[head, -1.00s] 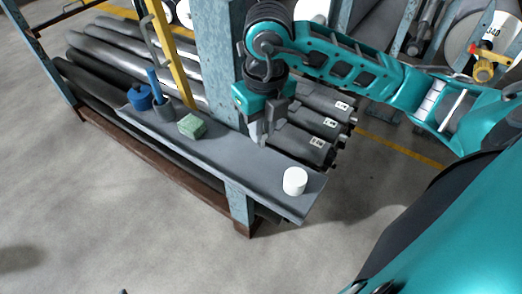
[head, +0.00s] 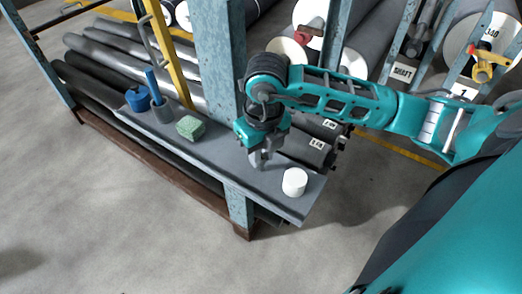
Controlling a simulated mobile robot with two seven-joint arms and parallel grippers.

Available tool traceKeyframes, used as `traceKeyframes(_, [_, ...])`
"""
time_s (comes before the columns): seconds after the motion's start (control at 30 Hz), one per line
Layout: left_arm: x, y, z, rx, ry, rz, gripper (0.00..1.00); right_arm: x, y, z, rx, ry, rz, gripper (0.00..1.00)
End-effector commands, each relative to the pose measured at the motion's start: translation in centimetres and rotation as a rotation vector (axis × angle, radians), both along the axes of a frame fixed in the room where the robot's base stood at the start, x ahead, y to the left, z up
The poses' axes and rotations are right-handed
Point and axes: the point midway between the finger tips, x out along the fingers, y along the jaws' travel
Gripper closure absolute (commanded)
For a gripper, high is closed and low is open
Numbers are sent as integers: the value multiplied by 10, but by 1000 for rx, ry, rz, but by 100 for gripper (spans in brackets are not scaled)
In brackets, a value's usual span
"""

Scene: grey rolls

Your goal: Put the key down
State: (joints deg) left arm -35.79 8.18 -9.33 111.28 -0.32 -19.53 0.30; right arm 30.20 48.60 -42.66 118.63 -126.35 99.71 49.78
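My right gripper (head: 260,161) points down over the grey shelf (head: 235,168), to the left of the white cylinder (head: 294,182). Its fingertips are close to the shelf surface; I cannot tell whether they touch it. The fingers are small and dark here, so I cannot tell whether they are open or shut. No key can be made out; if it is between or behind the fingers, it is hidden. My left gripper is not in view.
A green block (head: 190,128), a grey cup with a blue-handled tool (head: 162,108) and a blue container (head: 138,99) stand further left on the shelf. A blue-grey post (head: 222,70) rises behind it. Bare shelf lies between the green block and my gripper.

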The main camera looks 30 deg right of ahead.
Motion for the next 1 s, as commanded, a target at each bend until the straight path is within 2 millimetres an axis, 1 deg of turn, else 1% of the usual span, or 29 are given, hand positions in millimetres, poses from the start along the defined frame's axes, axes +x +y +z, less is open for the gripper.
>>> traceKeyframes(0.03, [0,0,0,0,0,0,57,0,0,0,0,0,0,72])
traceKeyframes(0.2, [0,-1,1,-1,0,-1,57,0,0,1,0,0,0,56])
traceKeyframes(0.43, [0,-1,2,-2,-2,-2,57,0,0,1,0,0,0,56])
traceKeyframes(0.53, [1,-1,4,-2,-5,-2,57,0,0,6,0,-2,0,56])
traceKeyframes(0.67, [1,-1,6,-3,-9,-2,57,0,0,26,1,-6,0,56])
traceKeyframes(0.9, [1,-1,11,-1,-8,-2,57,-4,0,79,1,-7,1,56])
traceKeyframes(1.0, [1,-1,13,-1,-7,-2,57,-6,0,97,0,-5,0,56])
